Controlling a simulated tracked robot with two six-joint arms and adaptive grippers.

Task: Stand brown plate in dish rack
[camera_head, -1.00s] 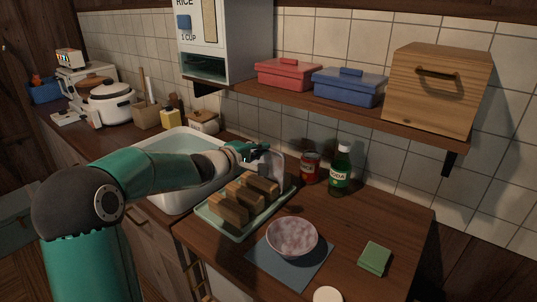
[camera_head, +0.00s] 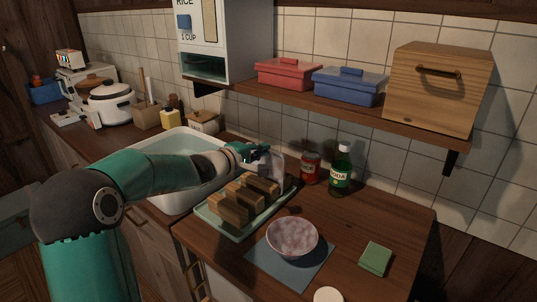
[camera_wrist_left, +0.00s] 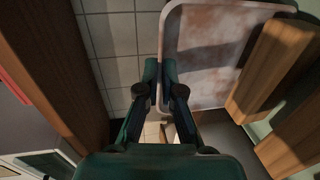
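The brown plate (camera_wrist_left: 215,50) is a mottled brown and off-white, rounded square plate with a pale rim. In the head view the plate (camera_head: 279,167) stands nearly upright at the far end of the dish rack (camera_head: 247,230), a pale green tray with several thick wooden dividers (camera_head: 240,200). My left gripper (camera_head: 262,153) is at the plate's upper edge. In the left wrist view its fingertips (camera_wrist_left: 160,72) are close together with the plate's rim between them. The plate's lower edge is hidden behind the dividers. My right gripper is not in view.
The sink (camera_head: 170,150) lies left of the rack. A red can (camera_head: 311,168) and green bottle (camera_head: 341,170) stand to the right. A speckled bowl (camera_head: 292,238) sits on a blue-grey mat (camera_head: 262,262) in front. A shelf (camera_head: 350,112) hangs above.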

